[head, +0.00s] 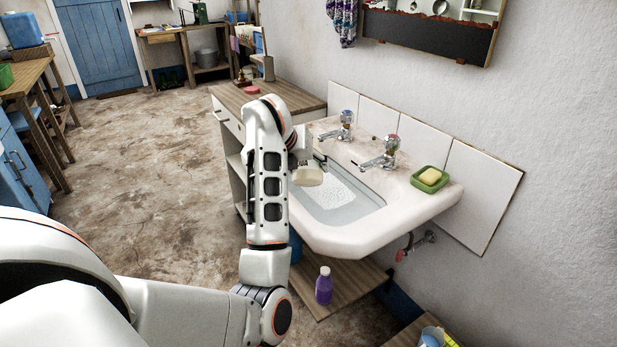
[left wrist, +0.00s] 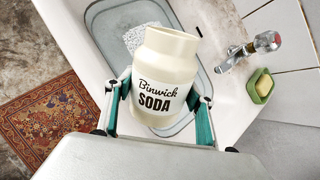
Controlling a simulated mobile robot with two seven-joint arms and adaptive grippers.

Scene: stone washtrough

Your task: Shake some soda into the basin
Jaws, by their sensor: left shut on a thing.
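My left gripper (left wrist: 160,92) is shut on a cream soda jar (left wrist: 166,62) labelled "Binwick SODA", with its teal fingers on either side. In the head view, part of the jar (head: 308,177) shows beyond my forearm, over the left side of the basin (head: 362,207). The arm hides most of the gripper there. The jar appears tilted, but I cannot see into its mouth. A speckled white patch (head: 342,191) lies on the basin floor and also shows in the left wrist view (left wrist: 146,36). My right gripper is in neither view.
Two taps (head: 380,154) stand along the basin's back, and a green soap dish (head: 430,179) sits on its right rim. A wooden-topped cabinet (head: 285,92) adjoins at the left. A purple bottle (head: 324,287) stands on the low shelf (head: 345,283) beneath.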

